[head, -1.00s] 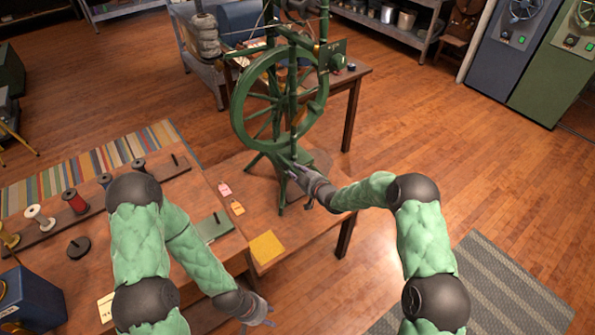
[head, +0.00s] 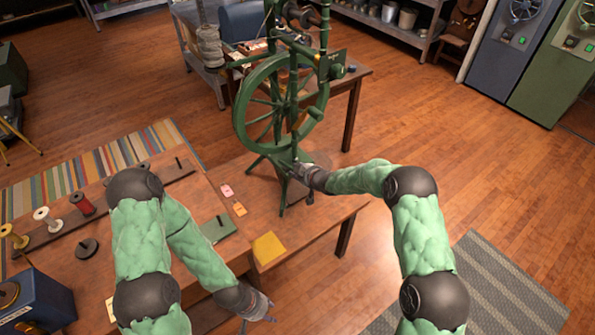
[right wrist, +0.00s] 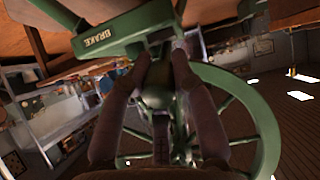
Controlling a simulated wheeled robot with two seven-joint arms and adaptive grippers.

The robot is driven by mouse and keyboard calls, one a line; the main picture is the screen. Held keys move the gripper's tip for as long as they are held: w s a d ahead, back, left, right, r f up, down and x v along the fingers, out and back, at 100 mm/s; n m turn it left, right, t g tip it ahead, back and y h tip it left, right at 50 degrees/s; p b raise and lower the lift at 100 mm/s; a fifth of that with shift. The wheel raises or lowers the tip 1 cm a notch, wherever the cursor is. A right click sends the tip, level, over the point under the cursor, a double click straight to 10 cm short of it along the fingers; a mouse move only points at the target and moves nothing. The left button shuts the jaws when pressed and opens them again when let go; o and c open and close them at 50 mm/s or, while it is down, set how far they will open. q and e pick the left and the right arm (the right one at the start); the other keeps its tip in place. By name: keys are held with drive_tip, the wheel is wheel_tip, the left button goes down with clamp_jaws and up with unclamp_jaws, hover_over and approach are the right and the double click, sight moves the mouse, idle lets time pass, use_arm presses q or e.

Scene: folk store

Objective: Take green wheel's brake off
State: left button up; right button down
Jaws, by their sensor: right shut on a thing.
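The green spinning wheel (head: 240,122) stands upright on the wooden table in the head view. Its rim and spokes also show in the right wrist view (right wrist: 268,135). A green bar with a BRAKE label (right wrist: 97,38) crosses the top of the right wrist view. My right gripper (head: 298,168) is at the wheel's lower frame. In the right wrist view its fingers (right wrist: 160,62) are closed together on a small part beside the labelled bar, likely the brake lever; the fingers mostly hide it. My left gripper (head: 257,318) hangs low near the table's front, open and empty.
The table holds a yellow cloth (head: 268,247), pink and orange tags (head: 227,190), a green plate with a peg (head: 217,228) and a rack of thread spools (head: 82,203). A blue box (head: 40,300) is at the left. Open floor lies to the right.

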drive_tip(key=c, duration=1.2)
unclamp_jaws()
drive_tip(key=shift+s+a+f, duration=0.1)
drive_tip(key=shift+s+f, duration=0.25)
drive_tip(key=shift+f, duration=0.15)
drive_tip(key=shift+o, duration=0.7)
drive_tip(key=shift+w+r, duration=0.1)
drive_tip(key=shift+r, duration=0.2)
drive_tip(key=shift+d+r, duration=0.25)
drive_tip(key=shift+r, duration=0.1)
drive_tip(key=v, duration=1.1)
drive_tip(key=shift+s, duration=0.25)
drive_tip(key=shift+f, duration=0.1)
drive_tip(key=s+d+f+m+g, duration=0.1)
drive_tip(key=s+f+m+g, duration=0.2)
drive_tip(key=s+f, duration=0.4)
drive_tip(key=s+d+f+m+g+h, duration=0.1)
drive_tip(key=s+f, duration=0.6)
drive_tip(key=s, duration=1)
drive_tip(key=s+d+f+m+g+h, duration=0.1)
drive_tip(key=s+d+f+m+g, duration=0.2)
drive_tip(key=s, duration=1)
wheel_tip(320, 180, down, 4)
drive_tip(key=m+g, duration=0.2)
drive_tip(key=m, duration=0.2)
drive_tip(key=shift+m, duration=0.3)
